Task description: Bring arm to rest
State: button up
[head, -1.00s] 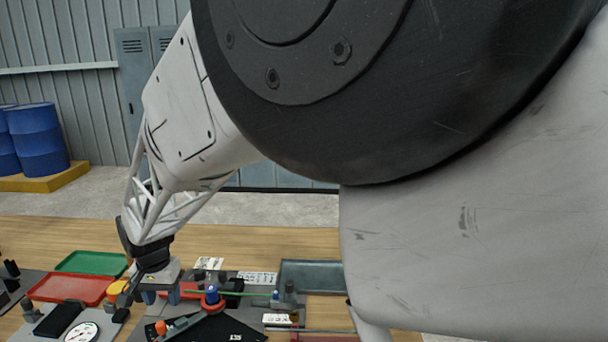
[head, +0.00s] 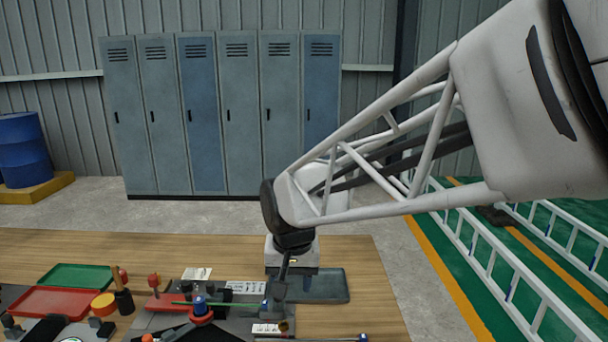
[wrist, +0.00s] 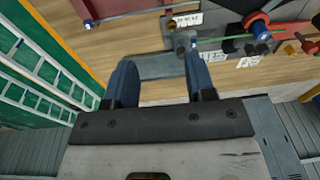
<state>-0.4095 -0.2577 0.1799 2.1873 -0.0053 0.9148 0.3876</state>
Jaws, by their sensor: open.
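My arm reaches in from the right in the head view, with its lattice link sloping down to the wrist above the wooden bench. My gripper (wrist: 158,82) shows in the wrist view with two blue fingers spread apart and nothing between them. In the head view the gripper's grey body hangs over the near part of a dark grey tray (head: 328,286), and its fingers are largely hidden. The same tray shows beyond and between the fingers in the wrist view (wrist: 155,67).
A green tray (head: 75,276), a red tray (head: 62,301) and a fixture with a red-and-blue clamp (head: 200,310) lie on the bench (head: 150,252). Ladders (head: 520,285) lie on the green floor at right. Lockers (head: 236,120) and a blue drum (head: 22,150) stand behind.

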jog(key=s+d+t, duration=0.1)
jog(key=s+d, duration=1.7)
jog(key=d, duration=0.3)
jog(key=shift+h, duration=0.4)
